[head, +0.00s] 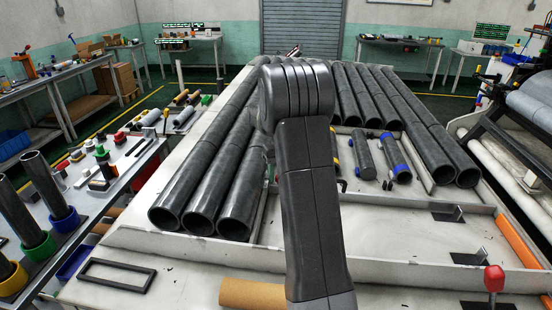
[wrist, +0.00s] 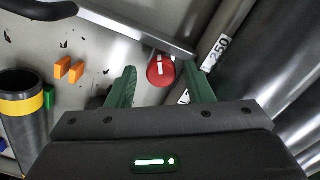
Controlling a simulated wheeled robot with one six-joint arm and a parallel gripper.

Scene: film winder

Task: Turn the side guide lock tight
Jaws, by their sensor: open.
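A round red knob (wrist: 161,72) with a white bar mark shows in the wrist view, beside a grey metal bar (wrist: 135,29); it looks like the side guide lock. My gripper (wrist: 160,78) is open, with one green finger to the left of the knob and the other to the right. I see gaps beside the knob, so neither finger appears to touch it. Whether the fingertips are level with the knob in depth cannot be told. In the head view my arm hides my gripper and this knob.
A dark tube with a yellow band (wrist: 20,115) and two small orange blocks (wrist: 69,70) are at left in the wrist view. A rail with a "250" label (wrist: 216,52) runs close to the right finger. Long dark tubes (head: 185,195) flank my arm in the head view.

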